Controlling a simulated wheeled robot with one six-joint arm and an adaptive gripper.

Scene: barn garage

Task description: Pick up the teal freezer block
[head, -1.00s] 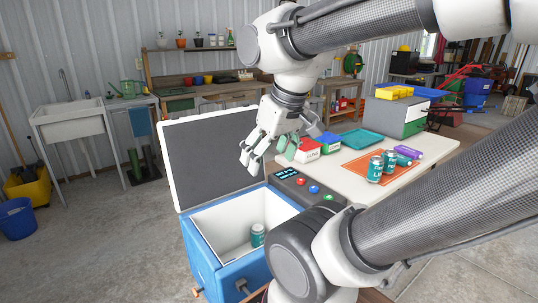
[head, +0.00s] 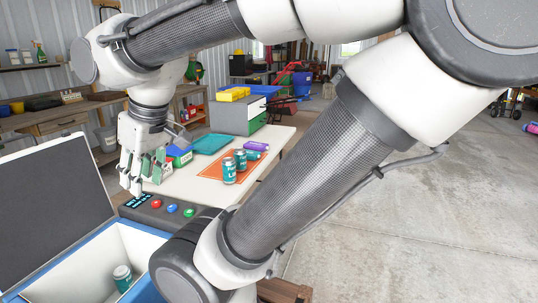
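My gripper (head: 138,172) hangs fingers down at the near left end of the white table, above the cooler's control panel. Its pale fingers show on the left. A teal-green piece (head: 160,156) shows right beside the fingers; I cannot tell whether it is the freezer block, whether it is held, or whether it lies behind them. A flat teal tray-like thing (head: 211,143) lies farther back on the table, apart from the gripper. The finger gap is not clear from this side.
The open blue cooler (head: 75,262) at lower left holds a teal can (head: 122,278). Its panel has red, blue and green buttons. A blue-and-green box (head: 180,156) stands near the gripper. Cans stand on an orange mat (head: 210,168). A grey bin (head: 236,117) stands behind.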

